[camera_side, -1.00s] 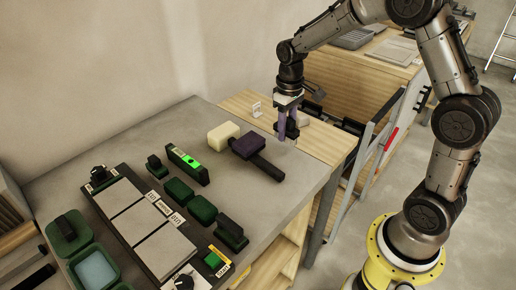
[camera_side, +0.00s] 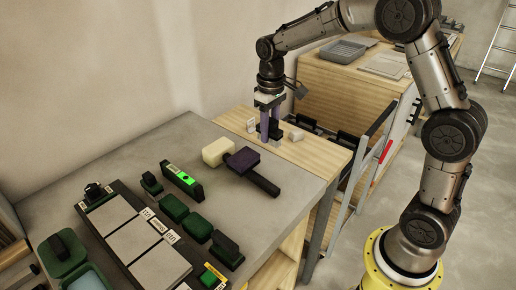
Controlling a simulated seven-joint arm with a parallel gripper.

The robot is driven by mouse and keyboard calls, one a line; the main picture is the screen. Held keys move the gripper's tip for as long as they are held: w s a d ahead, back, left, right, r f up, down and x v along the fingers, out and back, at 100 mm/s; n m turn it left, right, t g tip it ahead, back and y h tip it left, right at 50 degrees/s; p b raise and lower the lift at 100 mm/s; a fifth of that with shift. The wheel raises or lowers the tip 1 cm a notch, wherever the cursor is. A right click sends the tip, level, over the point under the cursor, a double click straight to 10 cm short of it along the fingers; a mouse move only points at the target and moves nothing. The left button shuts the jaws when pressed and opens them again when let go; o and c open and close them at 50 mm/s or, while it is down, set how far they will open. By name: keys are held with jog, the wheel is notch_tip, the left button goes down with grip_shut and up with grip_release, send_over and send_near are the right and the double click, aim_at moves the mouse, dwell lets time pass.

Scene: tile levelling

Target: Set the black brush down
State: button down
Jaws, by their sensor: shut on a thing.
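My gripper (camera_side: 269,137) has purple fingers and points down over the light wooden surface (camera_side: 318,158) behind the grey worktop. It is shut on a small black thing, which I take to be the black brush (camera_side: 276,129). The fingers partly hide the brush. It is low over the wood; I cannot tell whether it touches.
A dark purple block with a black handle (camera_side: 263,184) lies on the grey worktop, beside a cream block (camera_side: 218,151). Small pale pieces (camera_side: 296,135) stand on the wood near my gripper. Green-black tools and a tile panel (camera_side: 135,240) fill the left front.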

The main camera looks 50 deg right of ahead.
aim_at(259, 139)
jog(key=w+f, duration=0.2)
jog(key=f, duration=0.1)
jog(key=w+f, duration=0.2)
jog(key=shift+d+f, duration=0.1)
jog(key=shift+d, duration=0.15)
jog(key=shift+w+f, duration=0.15)
jog(key=shift+f, duration=1.5)
jog(key=shift+f, duration=0.2)
jog(key=c, duration=0.8)
grip_release()
jog(key=shift+r, duration=0.15)
